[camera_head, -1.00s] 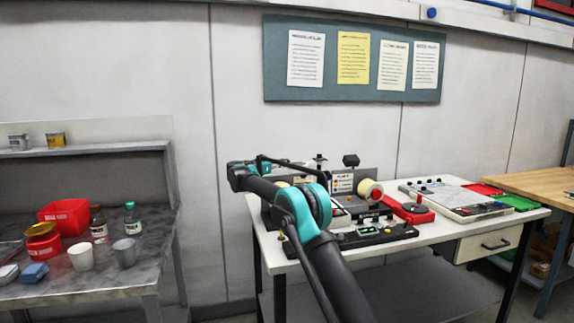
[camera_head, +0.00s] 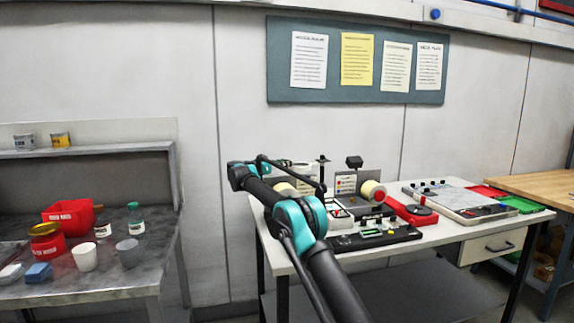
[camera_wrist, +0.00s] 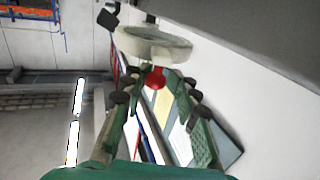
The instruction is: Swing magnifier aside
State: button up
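In the wrist view, the magnifier appears to be the pale round ring (camera_wrist: 152,46) at the top centre. A red knob (camera_wrist: 155,78) hangs just below its rim. My gripper (camera_wrist: 155,92) is open, with its green, dark-padded fingers on either side of the view. The knob shows between the fingertips; I see no finger closed on it, and cannot tell whether either touches it. In the head view, my arm blocks much of the magnifier area, and my fingertips cannot be made out there.
The white table (camera_head: 455,236) carries a label roll (camera_head: 372,190), a black control bar (camera_head: 374,236), a red piece (camera_head: 408,210) and a panel (camera_head: 462,197). A metal bench (camera_head: 95,287) with a red bin (camera_head: 68,214) and cups stands left. A notice board (camera_head: 388,62) hangs behind.

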jog(key=shift+o, duration=0.7)
jog(key=v, duration=1.2)
